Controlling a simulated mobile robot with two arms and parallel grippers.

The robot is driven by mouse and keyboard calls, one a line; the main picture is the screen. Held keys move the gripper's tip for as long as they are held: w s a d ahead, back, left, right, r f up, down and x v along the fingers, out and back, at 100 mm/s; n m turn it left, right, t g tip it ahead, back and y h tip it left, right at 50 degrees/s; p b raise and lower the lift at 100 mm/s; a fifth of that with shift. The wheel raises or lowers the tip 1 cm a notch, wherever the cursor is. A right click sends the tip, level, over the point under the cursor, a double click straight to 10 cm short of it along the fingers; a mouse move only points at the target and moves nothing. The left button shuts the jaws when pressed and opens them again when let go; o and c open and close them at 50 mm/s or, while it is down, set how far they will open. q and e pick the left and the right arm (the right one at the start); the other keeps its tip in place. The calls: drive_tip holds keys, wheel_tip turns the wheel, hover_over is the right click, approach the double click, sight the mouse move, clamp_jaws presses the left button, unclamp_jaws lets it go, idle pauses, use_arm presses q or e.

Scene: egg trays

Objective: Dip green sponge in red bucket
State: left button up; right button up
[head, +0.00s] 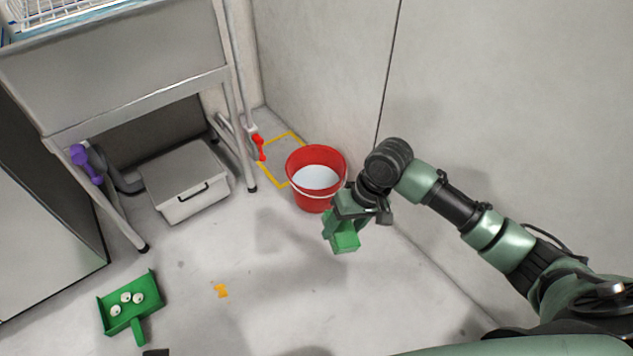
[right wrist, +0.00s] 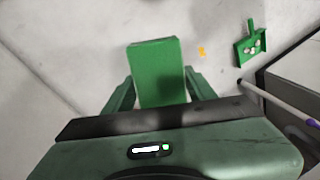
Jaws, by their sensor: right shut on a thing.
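The green sponge (head: 345,240) is a small block held between the fingers of my right gripper (head: 341,222). In the right wrist view the sponge (right wrist: 158,72) sticks out beyond the fingers of the gripper (right wrist: 160,90), which is shut on it. The red bucket (head: 298,194) stands upright on the floor by the wall, with a whitish surface inside. The sponge is outside the bucket, to its right and nearer to me in the head view. My left gripper does not show in either view.
A green dustpan (head: 137,322) with several whitish pieces lies at lower left. A metal sink stand (head: 160,107) has a lidded grey box (head: 190,205) under it. A small yellow-orange thing (head: 221,290) lies on the floor. A wall rises close on the right.

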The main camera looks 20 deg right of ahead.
sight(342, 236)
drive_tip(key=shift+f+b, duration=0.35)
drive_tip(key=shift+f, duration=1.45)
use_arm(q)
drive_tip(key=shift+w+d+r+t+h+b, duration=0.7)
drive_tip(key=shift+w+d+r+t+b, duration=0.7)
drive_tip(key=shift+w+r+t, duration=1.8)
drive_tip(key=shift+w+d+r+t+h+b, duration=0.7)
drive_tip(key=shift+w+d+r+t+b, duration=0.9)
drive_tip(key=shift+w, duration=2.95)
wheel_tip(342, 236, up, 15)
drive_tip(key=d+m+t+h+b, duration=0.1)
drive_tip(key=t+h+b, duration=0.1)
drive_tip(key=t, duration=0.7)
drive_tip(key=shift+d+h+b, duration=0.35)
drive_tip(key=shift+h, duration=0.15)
use_arm(e)
wheel_tip(342, 236, down, 22)
drive_tip(key=shift+f, duration=0.15)
